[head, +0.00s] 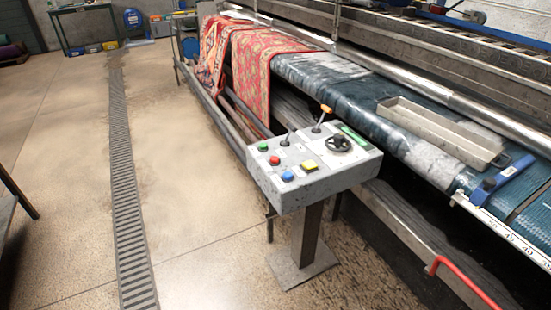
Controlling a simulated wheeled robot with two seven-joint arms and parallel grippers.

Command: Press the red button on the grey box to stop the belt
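The grey box (317,186) stands on a post with a square foot plate, in front of the belt machine, right of the middle in the head view. Its sloped top carries the red button (274,160), with a green button (263,146) behind it, and a blue button (287,176) and a yellow button (310,165) to its right. Levers and a black handwheel (338,143) sit farther back on the top. The dark wet belt (345,92) runs behind the box. Neither of my grippers shows in this view.
Red patterned rugs (257,70) hang over the machine's front at the back left. A metal tray (440,132) and a blue-handled tool (497,179) lie on the machine at right. A red bent bar (465,280) is at lower right. The floor left of the box is open, with a drain grate (126,200).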

